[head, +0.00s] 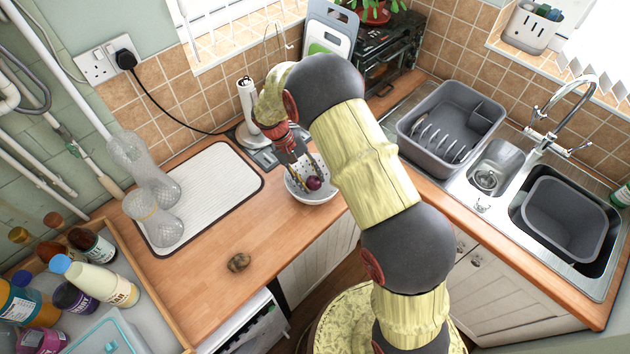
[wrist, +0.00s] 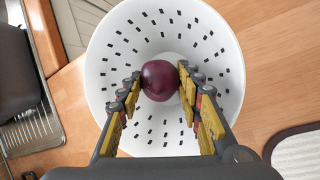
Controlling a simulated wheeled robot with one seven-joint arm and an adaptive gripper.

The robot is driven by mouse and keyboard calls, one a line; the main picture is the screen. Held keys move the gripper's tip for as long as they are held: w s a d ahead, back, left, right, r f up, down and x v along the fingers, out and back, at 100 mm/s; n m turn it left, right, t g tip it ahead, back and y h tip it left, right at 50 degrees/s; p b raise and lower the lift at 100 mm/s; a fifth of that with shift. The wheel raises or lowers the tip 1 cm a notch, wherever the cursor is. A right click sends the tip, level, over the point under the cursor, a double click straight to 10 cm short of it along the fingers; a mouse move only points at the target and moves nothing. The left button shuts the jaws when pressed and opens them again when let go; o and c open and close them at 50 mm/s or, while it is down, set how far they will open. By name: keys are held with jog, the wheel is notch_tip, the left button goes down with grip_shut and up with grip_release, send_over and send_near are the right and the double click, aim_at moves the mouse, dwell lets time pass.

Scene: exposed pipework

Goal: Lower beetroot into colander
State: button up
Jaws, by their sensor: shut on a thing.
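The beetroot (wrist: 159,80) is a dark purple ball between my gripper's fingertips (wrist: 158,84) in the wrist view. My gripper is shut on it, a finger on each side. The white colander (wrist: 215,62) with dark holes lies around and beneath the beetroot in that view. In the head view the colander (head: 318,196) stands near the counter's front edge, and the beetroot (head: 314,183) shows within its rim outline. My gripper (head: 308,172) reaches down over the colander from above. I cannot tell whether the beetroot touches the colander's bottom.
A brown potato-like item (head: 239,262) lies on the wooden counter. A tray of bottles (head: 170,310) is at lower left. The sink and grey dish rack (head: 440,110) are right.

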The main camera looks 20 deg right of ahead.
jog(key=shift+f, duration=0.45)
dwell(0.4)
jog(key=o, duration=1.1)
jog(key=shift+o, duration=0.7)
jog(key=shift+r, duration=0.1)
jog(key=v, duration=1.2)
